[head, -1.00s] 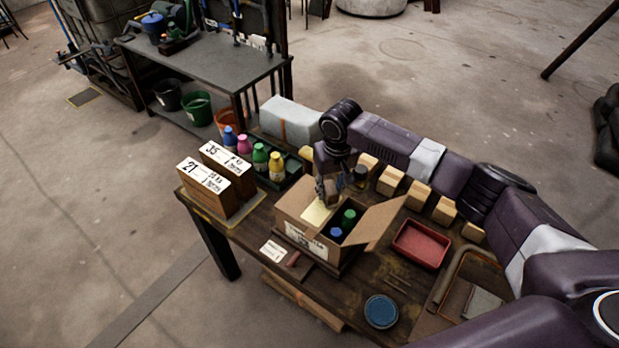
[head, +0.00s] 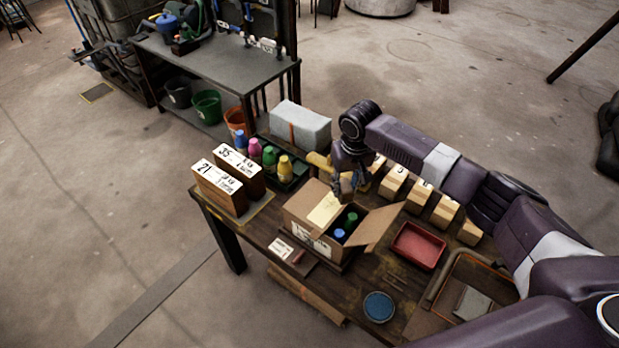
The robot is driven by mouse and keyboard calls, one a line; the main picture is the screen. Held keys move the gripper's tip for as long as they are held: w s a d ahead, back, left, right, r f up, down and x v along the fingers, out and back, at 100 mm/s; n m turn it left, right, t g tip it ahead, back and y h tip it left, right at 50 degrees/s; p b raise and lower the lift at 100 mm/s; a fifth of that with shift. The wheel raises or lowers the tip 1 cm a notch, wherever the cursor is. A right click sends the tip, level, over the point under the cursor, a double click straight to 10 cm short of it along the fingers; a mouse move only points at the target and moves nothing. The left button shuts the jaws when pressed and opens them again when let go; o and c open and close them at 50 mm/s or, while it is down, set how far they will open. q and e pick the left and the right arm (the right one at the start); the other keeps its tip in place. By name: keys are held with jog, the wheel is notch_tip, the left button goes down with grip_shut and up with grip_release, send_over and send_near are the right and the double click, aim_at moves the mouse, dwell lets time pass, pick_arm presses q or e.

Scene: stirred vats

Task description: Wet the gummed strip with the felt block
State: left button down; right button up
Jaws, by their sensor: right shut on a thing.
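The open cardboard box (head: 305,222) stands on the dark wooden table. A pale cream strip (head: 324,210), which looks like the gummed strip, lies on its flap. My right gripper (head: 350,190) is above the far edge of the box, just right of the strip. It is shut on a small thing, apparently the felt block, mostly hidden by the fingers. Whether it touches the box is not clear. Bottles with green and blue caps (head: 345,227) stand inside the box. My left gripper is not in view.
A red tray (head: 418,246), a round blue dish (head: 379,307) and a rimmed tray (head: 440,312) with a grey block (head: 472,302) lie right of the box. Numbered wooden blocks (head: 418,195) line the far edge. Tall cartons (head: 222,187) and coloured bottles (head: 285,168) stand at left.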

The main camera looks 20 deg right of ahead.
jog(key=shift+r+p, duration=0.35)
jog(key=shift+r, duration=0.6)
jog(key=shift+s+r, duration=0.1)
jog(key=shift+r, duration=0.15)
jog(key=shift+a, duration=0.1)
jog(key=shift+f, duration=0.1)
